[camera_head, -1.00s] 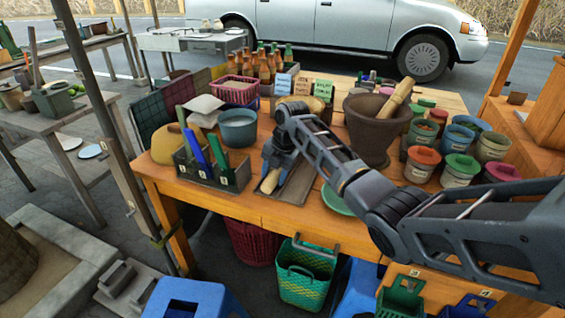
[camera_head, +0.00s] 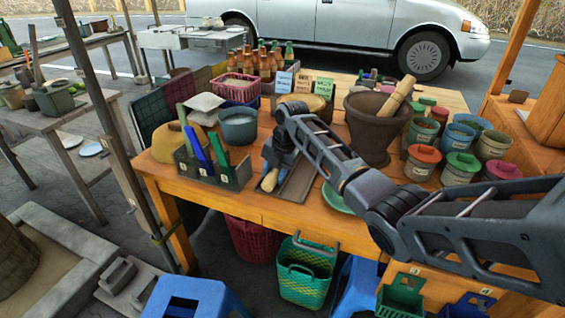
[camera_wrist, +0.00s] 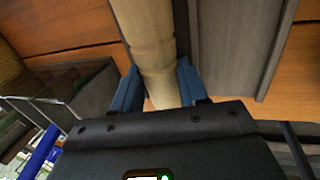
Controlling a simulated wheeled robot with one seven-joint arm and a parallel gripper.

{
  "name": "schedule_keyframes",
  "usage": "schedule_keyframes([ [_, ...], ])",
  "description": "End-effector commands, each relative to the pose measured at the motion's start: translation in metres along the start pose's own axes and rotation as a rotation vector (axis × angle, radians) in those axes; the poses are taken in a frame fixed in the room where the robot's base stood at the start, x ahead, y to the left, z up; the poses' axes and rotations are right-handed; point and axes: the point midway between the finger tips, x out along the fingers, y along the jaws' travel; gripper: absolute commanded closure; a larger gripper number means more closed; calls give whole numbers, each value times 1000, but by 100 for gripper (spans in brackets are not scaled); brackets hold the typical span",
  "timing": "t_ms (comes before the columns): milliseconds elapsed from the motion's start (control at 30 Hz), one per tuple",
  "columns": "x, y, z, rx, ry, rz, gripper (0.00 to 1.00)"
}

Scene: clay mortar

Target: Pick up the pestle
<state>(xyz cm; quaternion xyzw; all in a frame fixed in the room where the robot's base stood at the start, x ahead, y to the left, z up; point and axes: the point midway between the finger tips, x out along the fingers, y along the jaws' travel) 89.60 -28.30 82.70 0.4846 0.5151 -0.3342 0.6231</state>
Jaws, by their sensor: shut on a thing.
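My gripper (camera_head: 271,170) is at the front of the table, over a narrow dark tray (camera_head: 297,184). It is shut on a pale wooden rod, pestle-like in shape (camera_head: 269,183), whose near end shows below the fingers. In the wrist view the rod (camera_wrist: 152,40) runs lengthwise between the two blue fingers of my gripper (camera_wrist: 158,92). I cannot tell whether the rod still touches the tray. Another pale wooden pestle (camera_head: 399,95) leans in a brown clay mortar (camera_head: 371,130), to the right of my gripper.
A dark divided box (camera_head: 212,174) with blue and green upright items stands close left of my gripper. A grey-blue pot (camera_head: 238,127) is behind it. A green plate (camera_head: 334,202) lies right of the tray, partly behind my arm. Lidded tubs (camera_head: 461,167) fill the right side.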

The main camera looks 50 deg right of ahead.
Motion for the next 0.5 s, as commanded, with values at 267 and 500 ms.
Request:
schedule_keyframes([
  [267, -6, 2, 1, -1, -2, 2, 100],
  [500, -36, 11, 2, -2, -5, 5, 100],
])
